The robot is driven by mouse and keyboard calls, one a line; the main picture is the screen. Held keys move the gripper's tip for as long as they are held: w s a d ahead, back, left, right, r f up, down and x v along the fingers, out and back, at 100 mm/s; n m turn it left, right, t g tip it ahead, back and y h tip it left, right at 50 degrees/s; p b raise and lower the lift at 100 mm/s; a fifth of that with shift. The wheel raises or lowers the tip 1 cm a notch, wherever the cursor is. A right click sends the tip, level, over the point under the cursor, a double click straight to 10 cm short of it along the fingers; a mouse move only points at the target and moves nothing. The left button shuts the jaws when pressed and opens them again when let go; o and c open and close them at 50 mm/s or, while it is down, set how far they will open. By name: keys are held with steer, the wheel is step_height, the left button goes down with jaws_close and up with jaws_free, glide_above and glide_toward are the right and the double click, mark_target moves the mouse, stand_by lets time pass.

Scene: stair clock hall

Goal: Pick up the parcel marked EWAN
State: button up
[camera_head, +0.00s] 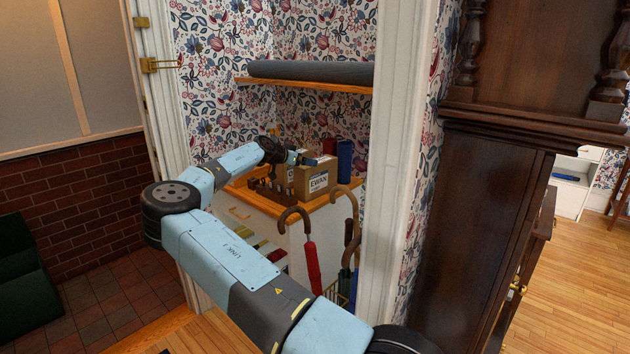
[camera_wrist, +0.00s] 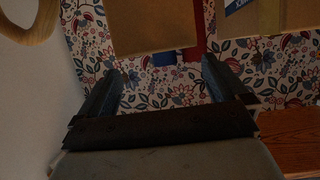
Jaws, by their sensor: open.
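The parcel marked EWAN (camera_head: 318,182) is a brown cardboard box with a white label, on the wooden top of a white cabinet in the alcove. My gripper (camera_head: 306,158) is just above and beside it in the head view; contact cannot be told. In the wrist view my gripper (camera_wrist: 163,72) is open, with nothing between its fingers. A plain brown box (camera_wrist: 150,22) shows beyond the fingertips; its label is not visible, so I cannot tell for sure that it is the EWAN parcel. Another box (camera_wrist: 285,18) with a partly cut-off blue label is to its right.
A blue cylinder (camera_head: 345,157) stands behind. A shelf (camera_head: 310,85) with a grey roll hangs above. Umbrellas with hooked handles (camera_head: 296,213) stand in front. A white door post (camera_head: 395,180) and dark clock case (camera_head: 480,220) are at right.

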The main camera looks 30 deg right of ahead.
mark_target(316, 178)
steer(key=shift+x, duration=3.25)
steer(key=c, duration=1.7)
